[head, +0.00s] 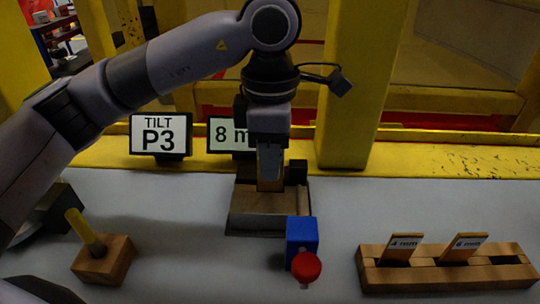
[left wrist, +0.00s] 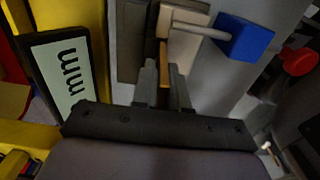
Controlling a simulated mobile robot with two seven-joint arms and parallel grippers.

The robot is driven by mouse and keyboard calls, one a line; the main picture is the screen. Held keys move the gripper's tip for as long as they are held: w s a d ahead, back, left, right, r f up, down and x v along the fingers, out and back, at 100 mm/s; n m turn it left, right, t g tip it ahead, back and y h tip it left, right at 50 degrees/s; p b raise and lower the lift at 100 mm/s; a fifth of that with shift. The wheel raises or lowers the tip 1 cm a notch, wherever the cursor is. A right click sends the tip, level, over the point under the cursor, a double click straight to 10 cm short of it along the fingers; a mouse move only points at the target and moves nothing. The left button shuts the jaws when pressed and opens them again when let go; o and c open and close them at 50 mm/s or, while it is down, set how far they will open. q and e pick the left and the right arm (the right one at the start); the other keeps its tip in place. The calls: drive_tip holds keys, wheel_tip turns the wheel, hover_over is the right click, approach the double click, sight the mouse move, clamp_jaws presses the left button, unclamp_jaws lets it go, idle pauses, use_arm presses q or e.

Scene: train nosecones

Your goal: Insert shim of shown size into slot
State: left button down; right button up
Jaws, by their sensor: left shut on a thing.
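My left gripper (head: 270,186) points down over the brown-grey slotted block (head: 262,212) in the middle of the table. It is shut on a thin wooden shim (left wrist: 164,62), which shows between the fingers in the left wrist view. The shim's lower end is at the block; I cannot tell how deep it sits, and its label is hidden. A sign reading "8 m" (head: 228,134) is partly covered by my arm; the left wrist view shows its "mm" (left wrist: 70,83). A wooden rack (head: 440,276) at right holds shims marked 4 mm (head: 402,246) and 6 mm (head: 466,246). My right gripper is not in view.
A sign "TILT P3" (head: 160,134) stands at the back left. A blue block (head: 302,236) with a red knob (head: 306,267) is in front of the slotted block. A wooden block (head: 104,262) with a yellow-handled tool (head: 82,227) is at left. A yellow post (head: 354,80) rises behind.

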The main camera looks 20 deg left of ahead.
sight(270, 190)
use_arm(q)
drive_tip(key=shift+f+b, duration=1.4)
drive_tip(key=shift+f, duration=0.35)
drive_tip(key=c, duration=1.1)
unclamp_jaws()
